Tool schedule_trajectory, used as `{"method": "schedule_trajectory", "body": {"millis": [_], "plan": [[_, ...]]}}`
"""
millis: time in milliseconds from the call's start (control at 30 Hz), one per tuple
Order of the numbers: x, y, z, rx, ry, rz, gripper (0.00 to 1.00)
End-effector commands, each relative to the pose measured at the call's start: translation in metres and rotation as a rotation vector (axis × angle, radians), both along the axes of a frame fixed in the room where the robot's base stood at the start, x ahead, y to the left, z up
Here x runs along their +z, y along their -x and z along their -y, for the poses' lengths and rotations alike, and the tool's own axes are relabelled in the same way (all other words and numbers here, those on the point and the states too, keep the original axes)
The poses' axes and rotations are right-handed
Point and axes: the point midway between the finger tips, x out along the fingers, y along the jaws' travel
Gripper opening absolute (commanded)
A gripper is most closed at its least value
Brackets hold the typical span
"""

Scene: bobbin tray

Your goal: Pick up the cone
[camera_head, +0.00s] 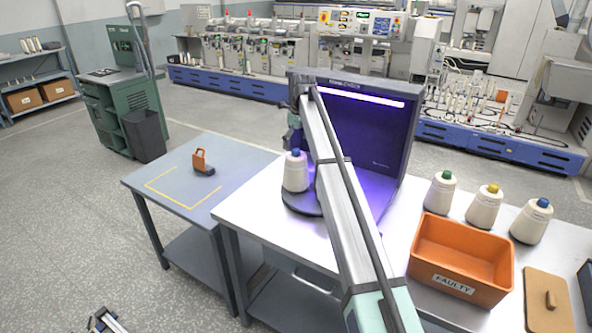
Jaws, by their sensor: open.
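A cream yarn cone (295,173) with a blue tip stands upright on a dark round plate (300,203) in front of the lit inspection panel. My gripper (293,147) is at the end of the arm, directly above this cone, close to its blue tip. It is small and dark in this view, and the arm's end partly hides it. I cannot tell whether the fingers touch the tip. The cone rests on the plate.
Three more cones, green-tipped (440,193), yellow-tipped (485,207) and blue-tipped (531,222), stand behind an orange FAULTY bin (437,280). The dark inspection panel (385,135) stands just behind the plate. A lower grey table (235,160) at left holds a small orange-and-dark item (201,160).

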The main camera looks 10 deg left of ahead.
Motion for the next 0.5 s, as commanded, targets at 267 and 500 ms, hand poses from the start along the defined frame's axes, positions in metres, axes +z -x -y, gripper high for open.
{"method": "schedule_trajectory", "body": {"millis": [267, 500], "plan": [[-0.014, 0.000, -0.001, 0.000, 0.001, -0.002, 1.00], [-0.046, -0.002, -0.002, 0.001, 0.000, -0.001, 1.00]]}}
